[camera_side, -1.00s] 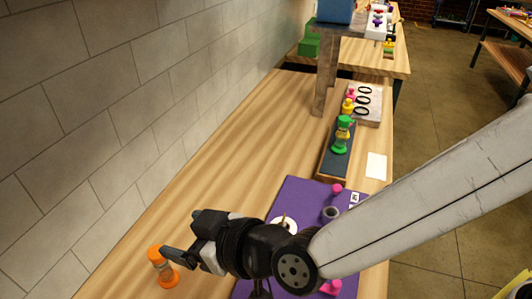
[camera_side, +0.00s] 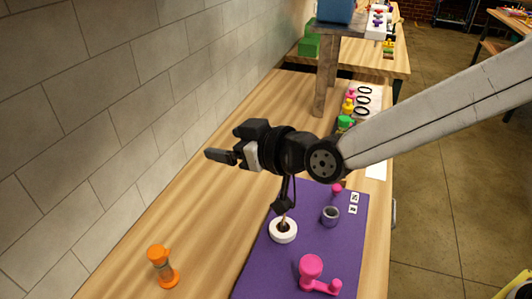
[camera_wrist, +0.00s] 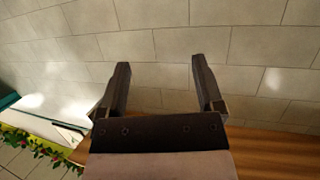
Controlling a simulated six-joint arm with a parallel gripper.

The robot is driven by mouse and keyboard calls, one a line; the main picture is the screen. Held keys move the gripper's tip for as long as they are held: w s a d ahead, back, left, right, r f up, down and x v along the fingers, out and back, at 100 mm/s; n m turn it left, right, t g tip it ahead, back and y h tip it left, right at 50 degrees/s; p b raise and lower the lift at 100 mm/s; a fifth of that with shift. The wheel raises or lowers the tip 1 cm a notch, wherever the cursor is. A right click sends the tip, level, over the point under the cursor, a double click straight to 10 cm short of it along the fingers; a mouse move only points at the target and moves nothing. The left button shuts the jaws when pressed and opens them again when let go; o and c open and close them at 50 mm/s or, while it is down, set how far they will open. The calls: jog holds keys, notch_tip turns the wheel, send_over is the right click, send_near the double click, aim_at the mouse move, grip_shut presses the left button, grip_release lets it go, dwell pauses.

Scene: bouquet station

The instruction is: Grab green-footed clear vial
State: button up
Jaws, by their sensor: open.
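The green-footed clear vial (camera_side: 345,123) stands at the back right in the side view. My arm hides most of it, so only its green top part shows. My gripper (camera_side: 226,144) is in the air left of it and nearer the camera, clear of the table and pointing left toward the wall. In the wrist view, my gripper (camera_wrist: 160,65) is open and empty, with only wall tiles between its fingers. The vial does not show in the wrist view.
A purple mat (camera_side: 262,262) carries a white ring (camera_side: 283,231), a grey cup (camera_side: 330,215) and a pink piece (camera_side: 312,268). A wooden post (camera_side: 326,80) rises behind. The table's left middle is clear.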

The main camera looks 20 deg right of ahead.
jog(key=w+d+m+t+h, duration=0.1)
jog(key=w+d, duration=0.3)
jog(key=d, duration=0.9)
jog(key=w+d+m+h, duration=0.1)
jog(key=w+d, duration=0.4)
jog(key=d, duration=0.8)
jog(key=s+d+f+m+h, duration=0.1)
jog(key=s+d+f+h, duration=0.15)
jog(key=d, duration=0.85)
send_near(342, 131)
jog(key=w+d, duration=0.1)
jog(key=w, duration=0.2)
jog(key=shift+w+d+f+y, duration=0.1)
jog(key=shift+f+y, duration=0.15)
jog(key=shift+f, duration=0.1)
jog(key=shift+w+d+f+y, duration=0.1)
jog(key=shift+f+y, duration=0.1)
jog(key=shift+f, duration=0.15)
jog(key=shift+w+a+f+g, duration=0.15)
jog(key=shift+w+a+f, duration=0.1)
jog(key=shift+w, duration=0.3)
jog(key=shift+w+a+f+g, duration=0.15)
jog(key=shift+w+f, duration=0.1)
jog(key=shift+w, duration=0.35)
jog(key=shift+w, duration=0.1)
jog(key=shift+x, duration=2.5)
